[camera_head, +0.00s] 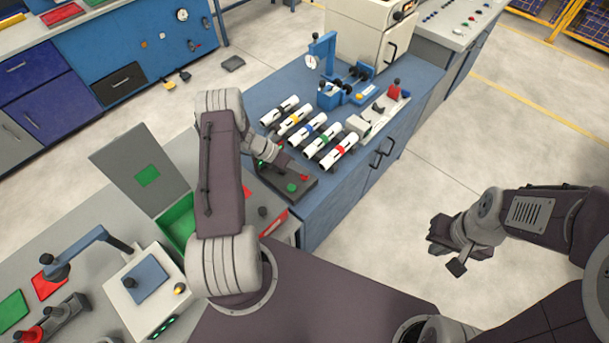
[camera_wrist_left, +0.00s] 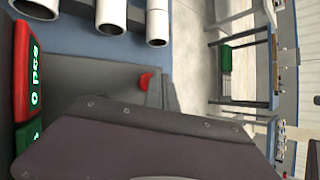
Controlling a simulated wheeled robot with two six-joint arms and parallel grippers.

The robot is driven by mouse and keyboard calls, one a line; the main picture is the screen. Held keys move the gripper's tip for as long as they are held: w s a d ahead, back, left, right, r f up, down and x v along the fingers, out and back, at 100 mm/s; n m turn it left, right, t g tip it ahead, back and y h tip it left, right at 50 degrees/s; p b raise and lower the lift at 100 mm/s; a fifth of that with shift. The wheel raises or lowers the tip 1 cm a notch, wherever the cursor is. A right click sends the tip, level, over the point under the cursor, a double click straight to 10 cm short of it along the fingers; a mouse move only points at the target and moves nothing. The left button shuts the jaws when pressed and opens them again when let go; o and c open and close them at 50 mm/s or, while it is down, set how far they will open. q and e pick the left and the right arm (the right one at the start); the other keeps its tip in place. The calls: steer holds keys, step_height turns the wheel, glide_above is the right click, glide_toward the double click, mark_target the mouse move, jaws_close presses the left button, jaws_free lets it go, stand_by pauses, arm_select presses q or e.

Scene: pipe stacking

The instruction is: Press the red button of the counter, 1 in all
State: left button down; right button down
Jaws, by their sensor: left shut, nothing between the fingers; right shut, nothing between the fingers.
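The counter (camera_head: 292,198) is a dark, low box on the blue bench's near end, with a green button (camera_head: 292,188) and a red button (camera_head: 304,178) on top. In the left wrist view the red button (camera_wrist_left: 145,80) shows close to my left fingers (camera_wrist_left: 160,93). A red-framed display (camera_wrist_left: 28,75) there appears to read 0 pcs. My left gripper (camera_head: 292,168) is shut and empty, low over the counter beside the red button. I cannot tell whether it touches the button. My right gripper (camera_head: 448,256) is shut and empty over the floor at right.
Several white pipes with coloured bands (camera_head: 310,132) lie on the bench just beyond the counter. A blue press stand (camera_head: 330,75) and a white machine (camera_head: 370,35) stand farther back. A grey table with a green bin (camera_head: 180,222) is at left.

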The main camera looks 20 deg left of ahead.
mark_target(302, 175)
arm_select(q)
steer(key=shift+f+b, duration=0.45)
steer(key=shift+f, duration=0.05)
steer(key=shift+r, duration=0.1)
stand_by(0.5)
steer(key=shift+r+p, duration=0.7)
steer(key=shift+r, duration=0.1)
step_height(302, 175, up, 5)
steer(key=p, duration=0.4)
steer(key=shift+r, duration=0.1)
stand_by(0.4)
